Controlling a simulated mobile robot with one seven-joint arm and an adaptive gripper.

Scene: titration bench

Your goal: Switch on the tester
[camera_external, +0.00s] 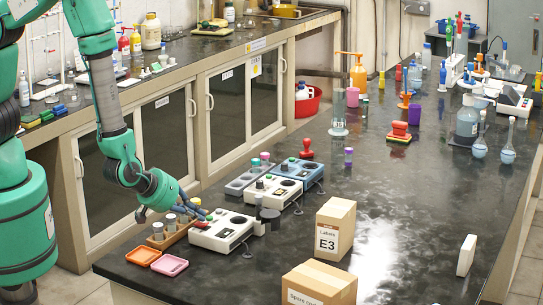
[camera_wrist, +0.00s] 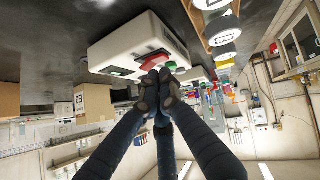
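The nearest bench device, a white box (camera_external: 222,232) with a dark round well on top, stands at the near left of the black bench. I cannot read a label that marks it as the tester. In the wrist view the white box (camera_wrist: 125,42) appears upside down, with a red button (camera_wrist: 152,60) and green parts beside it. My gripper (camera_external: 203,215) is at the left end of this box, low over its top. In the wrist view my gripper's fingertips (camera_wrist: 159,88) are together, empty, and close to the red button. I cannot tell whether they touch it.
A second white device (camera_external: 273,191) and a blue one (camera_external: 298,172) stand just behind. A wooden rack (camera_external: 168,236) with several grey-capped vials is close on the left. Pink (camera_external: 170,265) and orange (camera_external: 143,256) trays lie in front. A labels box (camera_external: 335,228) stands to the right.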

